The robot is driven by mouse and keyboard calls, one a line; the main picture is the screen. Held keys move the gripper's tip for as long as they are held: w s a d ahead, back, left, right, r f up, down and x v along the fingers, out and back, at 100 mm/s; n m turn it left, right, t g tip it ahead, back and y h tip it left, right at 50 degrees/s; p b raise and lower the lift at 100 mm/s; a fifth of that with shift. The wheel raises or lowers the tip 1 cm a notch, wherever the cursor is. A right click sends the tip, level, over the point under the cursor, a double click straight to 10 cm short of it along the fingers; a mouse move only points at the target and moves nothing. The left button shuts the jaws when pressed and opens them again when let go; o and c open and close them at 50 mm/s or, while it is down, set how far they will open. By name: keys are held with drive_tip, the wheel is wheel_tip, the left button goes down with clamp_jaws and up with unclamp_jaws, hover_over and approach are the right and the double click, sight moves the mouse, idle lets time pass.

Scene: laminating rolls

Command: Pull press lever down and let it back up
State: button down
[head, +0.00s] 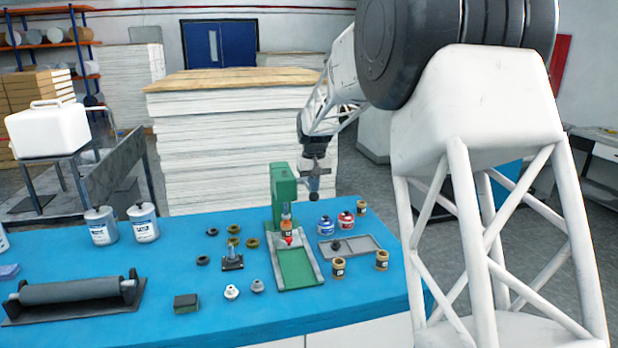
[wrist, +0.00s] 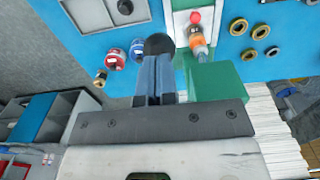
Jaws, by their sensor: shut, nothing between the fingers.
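The green press (head: 283,188) stands on the blue table, with a grey-rimmed green base plate (head: 295,268). It also shows in the wrist view (wrist: 222,88). An orange part with a red tip (head: 287,232) sits at the front of the press column, also seen in the wrist view (wrist: 198,42). A black ball knob (head: 314,196), seemingly the press lever's end, shows to the right of the column; the wrist view shows it (wrist: 158,44) just beyond my fingertips. My gripper (head: 314,182) is shut and empty, pointing down over the knob. I cannot tell whether they touch. The lever's rod is mostly hidden.
Blue and red jars (head: 326,225) and small brown pots (head: 338,268) stand right of the press around a grey tray (head: 362,244). Brass and dark rings (head: 234,230) and a small stand (head: 232,262) lie to its left. A roller (head: 72,292) occupies the left front.

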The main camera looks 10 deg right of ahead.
wheel_tip(320, 180, up, 9)
drive_tip(key=shift+r, duration=0.2)
idle(1.4)
idle(0.3)
drive_tip(key=s+a+r, duration=0.1)
drive_tip(key=s, duration=0.7)
drive_tip(key=s+a+r, duration=0.2)
drive_tip(key=s, duration=0.6)
drive_tip(key=s+a+f+t, duration=0.1)
drive_tip(key=s+f, duration=0.2)
drive_tip(key=s, duration=0.9)
drive_tip(key=s+a+f, duration=0.1)
drive_tip(key=s+f, duration=0.3)
drive_tip(key=s, duration=0.9)
drive_tip(key=s+f+t, duration=0.1)
drive_tip(key=s+f, duration=0.3)
drive_tip(key=s, duration=0.8)
drive_tip(key=shift+s+a+f+t, duration=0.2)
drive_tip(key=shift+a+f+t, duration=0.1)
drive_tip(key=shift+a, duration=0.1)
